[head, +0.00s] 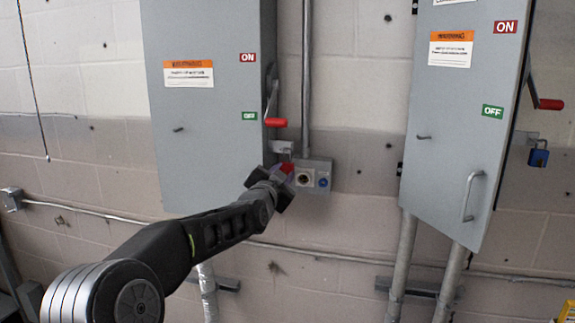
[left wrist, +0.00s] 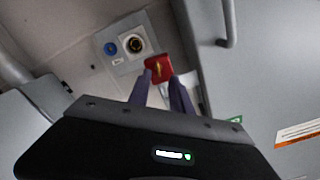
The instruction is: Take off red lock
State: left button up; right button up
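The red lock (head: 287,168) hangs below the left grey box's red-handled switch lever (head: 276,122) in the head view, partly hidden by my left gripper (head: 279,178). In the left wrist view the red lock (left wrist: 159,66) shows a brass-coloured keyhole and sits right at the fingertips of my left gripper (left wrist: 160,78). The two purple fingers are apart, with a gap between them. The left fingertip overlaps the lock's lower edge; I cannot tell whether either finger touches it. My right gripper is not in view.
A small grey outlet box (head: 314,176) with a round socket and a blue part is on the wall beside the lock. The left grey box (head: 205,110) is close to my gripper. A blue lock (head: 538,156) hangs by the right grey box (head: 463,115).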

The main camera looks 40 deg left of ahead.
pick_arm(q)
jog(key=shift+s, duration=0.1)
jog(key=shift+b+v, duration=1.3)
jog(key=shift+v, duration=1.65)
jog(key=b+v, duration=0.2)
jog(key=v, duration=0.5)
jog(key=shift+s+d+b, duration=0.2)
jog(key=shift+s+b, duration=0.1)
jog(key=shift+b, duration=0.1)
